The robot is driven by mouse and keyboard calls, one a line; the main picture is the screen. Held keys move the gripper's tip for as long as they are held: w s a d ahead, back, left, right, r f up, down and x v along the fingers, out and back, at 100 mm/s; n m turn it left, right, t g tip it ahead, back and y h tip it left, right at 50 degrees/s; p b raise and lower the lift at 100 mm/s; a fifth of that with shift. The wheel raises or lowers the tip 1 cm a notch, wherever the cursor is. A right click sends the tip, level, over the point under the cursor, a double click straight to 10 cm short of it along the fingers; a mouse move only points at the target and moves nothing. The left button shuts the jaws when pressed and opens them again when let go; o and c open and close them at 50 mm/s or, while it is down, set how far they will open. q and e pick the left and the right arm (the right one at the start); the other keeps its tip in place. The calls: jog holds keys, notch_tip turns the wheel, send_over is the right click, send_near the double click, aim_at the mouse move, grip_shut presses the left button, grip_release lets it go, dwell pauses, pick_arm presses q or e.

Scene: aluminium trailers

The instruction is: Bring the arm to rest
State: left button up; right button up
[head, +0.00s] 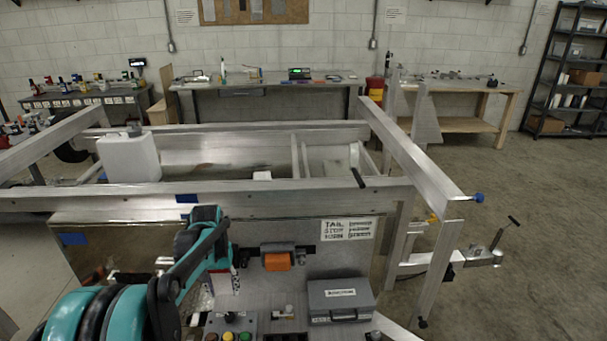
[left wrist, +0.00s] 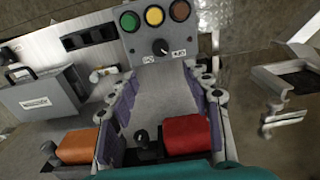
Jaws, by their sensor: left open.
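My left arm comes in from the lower left of the head view, bends at a teal joint and points down at the bench panel. My left gripper (head: 224,282) is small and partly hidden there. In the left wrist view its two grey and purple fingers (left wrist: 163,85) stand wide apart with nothing between them but the grey panel behind. A red block (left wrist: 188,134) shows near the base of the fingers in that view. My right gripper is not in view.
An orange block (head: 277,262) sits on a holder at the panel, beside a grey case (head: 340,299). A control box with green, yellow and red buttons (left wrist: 155,30) lies past the fingers. The aluminium trailer frame (head: 270,193) stands behind, with a white container (head: 129,158).

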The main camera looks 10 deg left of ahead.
pick_arm(q)
jog(key=s+d+r+m+t, duration=0.1)
jog(key=s+d+r+t, duration=0.2)
jog(key=s+d+r, duration=0.45)
jog(key=s+d+f+m+t, duration=0.1)
jog(key=s+d+t, duration=0.3)
jog(key=s+d, duration=0.3)
jog(key=s, duration=0.4)
jog(key=shift+s+d+f+m, duration=0.3)
jog(key=shift+m, duration=0.1)
